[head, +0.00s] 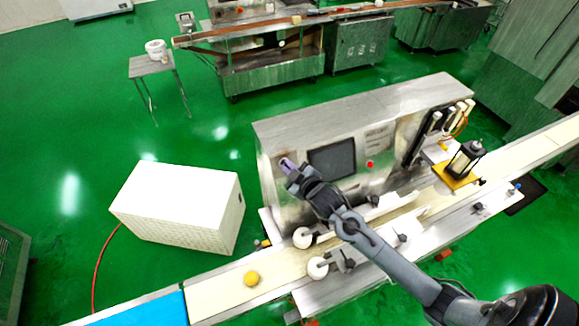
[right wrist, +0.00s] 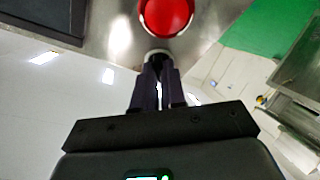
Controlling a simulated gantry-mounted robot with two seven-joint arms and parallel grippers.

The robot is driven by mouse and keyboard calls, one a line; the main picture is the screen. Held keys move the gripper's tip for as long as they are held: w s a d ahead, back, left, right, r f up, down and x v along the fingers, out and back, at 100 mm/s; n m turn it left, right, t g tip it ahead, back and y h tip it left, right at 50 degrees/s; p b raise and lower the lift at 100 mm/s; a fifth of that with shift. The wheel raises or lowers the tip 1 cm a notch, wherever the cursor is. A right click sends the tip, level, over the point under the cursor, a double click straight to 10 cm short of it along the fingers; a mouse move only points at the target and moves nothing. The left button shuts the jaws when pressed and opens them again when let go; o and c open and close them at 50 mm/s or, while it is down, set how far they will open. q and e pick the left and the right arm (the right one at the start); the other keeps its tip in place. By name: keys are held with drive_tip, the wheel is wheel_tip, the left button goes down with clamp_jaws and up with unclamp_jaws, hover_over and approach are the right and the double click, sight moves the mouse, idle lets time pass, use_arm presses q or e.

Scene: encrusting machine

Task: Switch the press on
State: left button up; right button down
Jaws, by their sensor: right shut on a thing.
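The press (head: 350,112) is a steel machine with a dark screen (head: 332,160) on its front, standing over a conveyor. My right gripper (head: 288,167) is at the left part of its front panel and hides what is behind it. In the right wrist view, my fingers (right wrist: 157,62) are close together at a small pale round knob (right wrist: 155,53) on the steel panel, shut on it. A large red button (right wrist: 166,14) sits just beyond the fingertips. A small red button (head: 370,164) shows right of the screen in the head view. My left gripper is not in view.
A pale conveyor belt (head: 222,288) runs along the press front, with a yellow round piece (head: 251,279) on it. A white box (head: 180,208) stands on the green floor at left. White rollers (head: 318,268) and a black funnel (head: 466,160) stand by the belt.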

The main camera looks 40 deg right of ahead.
drive_tip(key=m+h+p, duration=0.1)
drive_tip(key=m, duration=0.3)
drive_tip(key=shift+a+m+p, duration=0.1)
drive_tip(key=shift+m+p, duration=0.3)
drive_tip(key=m+h+p, duration=0.1)
drive_tip(key=m, duration=0.3)
drive_tip(key=shift+a, duration=0.1)
drive_tip(key=m+h+p, duration=0.1)
drive_tip(key=m, duration=0.4)
drive_tip(key=shift+g, duration=0.3)
drive_tip(key=shift+m+g+h+p, duration=0.3)
drive_tip(key=shift+m+h, duration=0.1)
drive_tip(key=shift+m, duration=1.2)
drive_tip(key=c, duration=1.2)
unclamp_jaws()
drive_tip(key=shift+a, duration=0.1)
